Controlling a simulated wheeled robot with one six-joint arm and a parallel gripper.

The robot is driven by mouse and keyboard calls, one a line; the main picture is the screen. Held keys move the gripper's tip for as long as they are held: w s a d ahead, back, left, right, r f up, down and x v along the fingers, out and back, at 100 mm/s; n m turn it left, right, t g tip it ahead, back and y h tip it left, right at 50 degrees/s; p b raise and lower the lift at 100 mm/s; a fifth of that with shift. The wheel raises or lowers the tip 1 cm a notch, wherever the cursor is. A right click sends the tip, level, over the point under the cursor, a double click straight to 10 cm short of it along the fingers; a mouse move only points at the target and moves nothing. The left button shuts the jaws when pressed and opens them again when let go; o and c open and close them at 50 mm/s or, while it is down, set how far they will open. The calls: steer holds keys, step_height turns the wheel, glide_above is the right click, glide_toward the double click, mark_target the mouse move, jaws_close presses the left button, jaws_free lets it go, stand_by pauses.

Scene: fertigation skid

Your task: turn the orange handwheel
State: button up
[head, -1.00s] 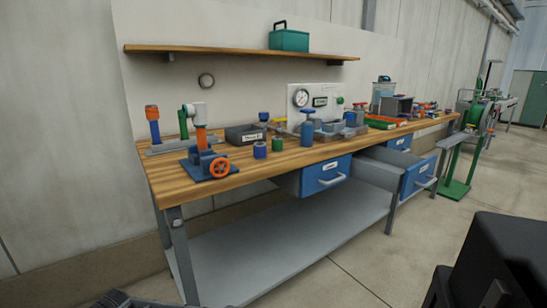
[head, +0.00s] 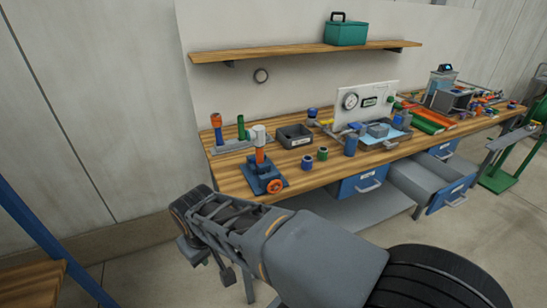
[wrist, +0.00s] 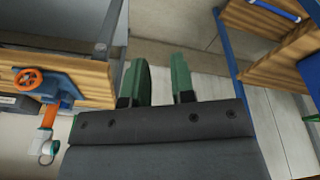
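The orange handwheel (head: 274,186) is on the front of a blue valve body (head: 260,174) near the left front edge of the wooden workbench. An orange upright with a pale grey top rises from that body. In the wrist view, the handwheel (wrist: 29,80) is at the far left, with the blue body beside it. My gripper (wrist: 160,62) shows two green fingers apart with nothing between them. It is clear of the handwheel, which lies well to the left of the fingers in that view. In the head view I cannot make out the fingers; my arm crosses the lower middle.
On the bench (head: 229,181), a grey bin (head: 294,136), blue and green cylinders, and a gauge panel (head: 362,101) stand right of the valve. An open drawer (head: 427,180) juts out at right. A blue-framed wooden rack (head: 30,283) stands at lower left.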

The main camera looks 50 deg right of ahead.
step_height(320, 180, up, 5)
steer(key=d+n+g+h+p, duration=0.1)
steer(key=d+p, duration=0.1)
steer(key=p, duration=0.2)
steer(key=n+g+h, duration=0.8)
steer(key=n+h, duration=0.4)
steer(key=h, duration=0.3)
glide_toward(271, 182)
steer(key=p+x, duration=0.4)
steer(key=x, duration=0.6)
steer(key=shift+s+d, duration=0.15)
steer(key=shift+d, duration=0.15)
jaws_close()
